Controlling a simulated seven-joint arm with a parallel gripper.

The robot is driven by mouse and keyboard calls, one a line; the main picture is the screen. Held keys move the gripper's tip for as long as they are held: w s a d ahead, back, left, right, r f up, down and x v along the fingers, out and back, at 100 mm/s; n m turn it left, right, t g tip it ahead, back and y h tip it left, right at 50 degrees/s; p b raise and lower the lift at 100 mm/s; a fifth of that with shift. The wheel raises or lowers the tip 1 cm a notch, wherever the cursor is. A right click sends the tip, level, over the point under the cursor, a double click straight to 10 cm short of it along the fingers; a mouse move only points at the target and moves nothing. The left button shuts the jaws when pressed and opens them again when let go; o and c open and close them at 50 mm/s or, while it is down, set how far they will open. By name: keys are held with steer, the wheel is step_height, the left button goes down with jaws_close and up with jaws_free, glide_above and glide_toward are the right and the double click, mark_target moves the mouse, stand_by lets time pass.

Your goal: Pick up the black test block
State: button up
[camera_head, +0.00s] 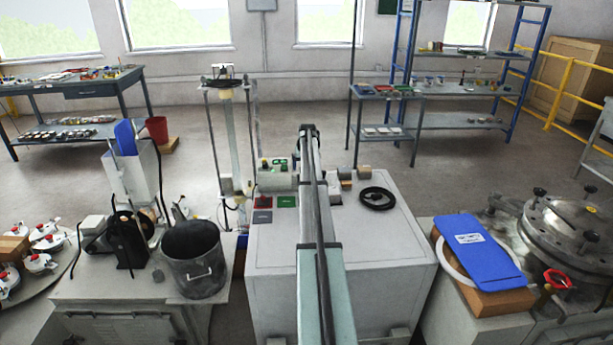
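I cannot single out the black test block for sure. Small blocks with grey-brown faces, a left block (345,173) and a right block (364,173), stand at the back of the white bench (385,250), right of my arm. A flat dark grey tile (262,217) lies at the bench's left side, in front of a red tile (263,202) and beside a green tile (287,202). My arm reaches forward over the middle of the bench and hides a strip of it. My gripper cannot be made out, so its hold is not shown.
A coiled black cable (377,198) lies right of my arm. A small control box (277,180) stands at the back left of the bench. A metal pot (192,260) is on the left bench; a blue board (478,250) lies at right. The bench's front right is clear.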

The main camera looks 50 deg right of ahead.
steer(key=shift+s+x, duration=0.2)
steer(key=shift+x, duration=2.1)
steer(key=shift+c, duration=0.4)
